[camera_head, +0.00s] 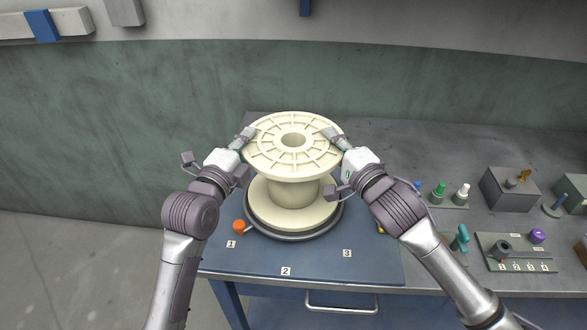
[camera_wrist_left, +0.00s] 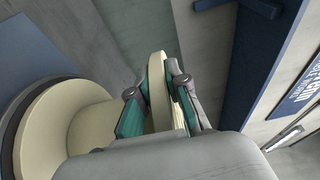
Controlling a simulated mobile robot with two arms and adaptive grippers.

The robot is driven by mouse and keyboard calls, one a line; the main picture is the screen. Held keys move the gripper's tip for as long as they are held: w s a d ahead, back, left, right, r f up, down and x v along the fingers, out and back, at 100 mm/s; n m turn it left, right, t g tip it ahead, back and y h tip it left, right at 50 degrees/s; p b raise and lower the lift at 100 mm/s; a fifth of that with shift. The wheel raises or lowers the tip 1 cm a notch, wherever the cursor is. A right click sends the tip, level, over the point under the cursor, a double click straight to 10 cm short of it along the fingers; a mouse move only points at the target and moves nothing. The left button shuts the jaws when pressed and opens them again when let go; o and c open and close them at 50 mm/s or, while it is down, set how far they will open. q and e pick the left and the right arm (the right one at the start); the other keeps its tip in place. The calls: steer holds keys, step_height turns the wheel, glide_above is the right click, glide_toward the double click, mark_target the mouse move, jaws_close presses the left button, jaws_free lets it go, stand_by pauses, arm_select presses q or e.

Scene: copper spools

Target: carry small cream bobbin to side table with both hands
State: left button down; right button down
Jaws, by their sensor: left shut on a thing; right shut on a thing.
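The cream bobbin (camera_head: 293,192) stands upright on a round dark base (camera_head: 330,226) on the table. Its top flange has spokes and a central hole. My left gripper (camera_head: 246,135) is shut on the left edge of the top flange. In the left wrist view, my left gripper's fingers (camera_wrist_left: 158,98) lie on both sides of the flange rim, and the bobbin's core (camera_wrist_left: 88,122) shows beside it. My right gripper (camera_head: 331,135) is shut on the right edge of the same flange. I cannot tell whether the bobbin's lower flange touches the base.
The table has a blue mat (camera_head: 290,262) with number labels and an orange knob (camera_head: 239,227) at left. To the right are green and white pegs (camera_head: 462,190), a grey box (camera_head: 509,190) and a panel with a purple knob (camera_head: 537,236). A wall stands behind. Floor lies open at left.

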arm_select(q)
steer(key=shift+r, duration=0.1)
arm_select(e)
steer(key=shift+r, duration=0.1)
